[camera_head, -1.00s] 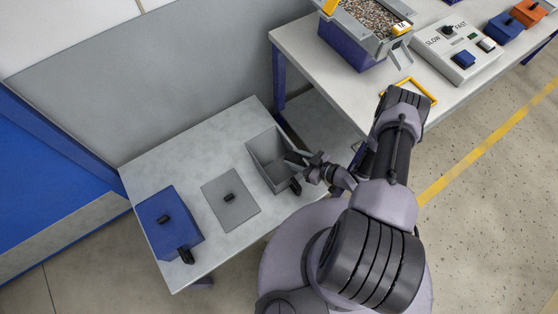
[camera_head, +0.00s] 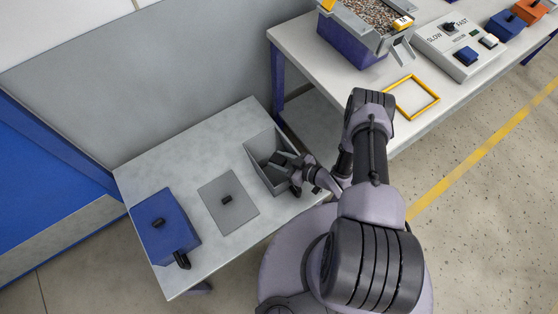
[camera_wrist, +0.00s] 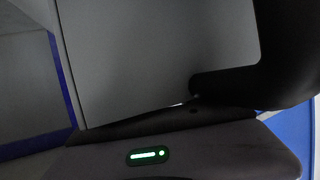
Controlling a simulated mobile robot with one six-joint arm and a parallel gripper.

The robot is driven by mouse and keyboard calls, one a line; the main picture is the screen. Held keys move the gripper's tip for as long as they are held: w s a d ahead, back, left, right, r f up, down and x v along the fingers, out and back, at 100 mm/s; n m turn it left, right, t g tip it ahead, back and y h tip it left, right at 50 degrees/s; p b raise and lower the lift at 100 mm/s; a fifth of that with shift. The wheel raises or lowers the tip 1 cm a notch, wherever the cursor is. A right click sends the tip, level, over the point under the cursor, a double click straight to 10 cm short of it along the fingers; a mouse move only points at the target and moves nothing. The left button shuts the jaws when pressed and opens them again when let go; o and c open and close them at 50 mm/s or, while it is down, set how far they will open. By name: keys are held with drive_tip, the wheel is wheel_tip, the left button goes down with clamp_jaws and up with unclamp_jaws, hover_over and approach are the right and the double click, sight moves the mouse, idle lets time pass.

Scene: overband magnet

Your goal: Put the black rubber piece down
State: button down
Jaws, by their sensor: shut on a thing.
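My gripper (camera_head: 281,163) is over the open grey bin (camera_head: 256,144) on the low table, with its tips inside or just above the bin's opening. It is shut on a dark thing that I take for the black rubber piece. The piece blends with the dark fingers, and I cannot make out its outline in the head view. I cannot tell whether it touches the bin. The wrist view shows a close grey surface (camera_wrist: 150,55), dark shapes at the right and bottom, and a small green light.
A yellow frame (camera_head: 431,84) and a speed control box (camera_head: 459,48) are on the higher bench.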

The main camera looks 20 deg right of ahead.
drive_tip(key=shift+s+f, duration=0.2)
drive_tip(key=shift+f, duration=0.25)
drive_tip(key=c, duration=0.8)
unclamp_jaws()
drive_tip(key=shift+s+f, duration=0.1)
drive_tip(key=shift+c, duration=0.2)
drive_tip(key=shift+s+d+r+p, duration=0.1)
drive_tip(key=shift+d+r+p, duration=0.2)
drive_tip(key=shift+r+p, duration=0.45)
drive_tip(key=p+v, duration=0.2)
drive_tip(key=v, duration=0.9)
drive_tip(key=shift+r, duration=0.25)
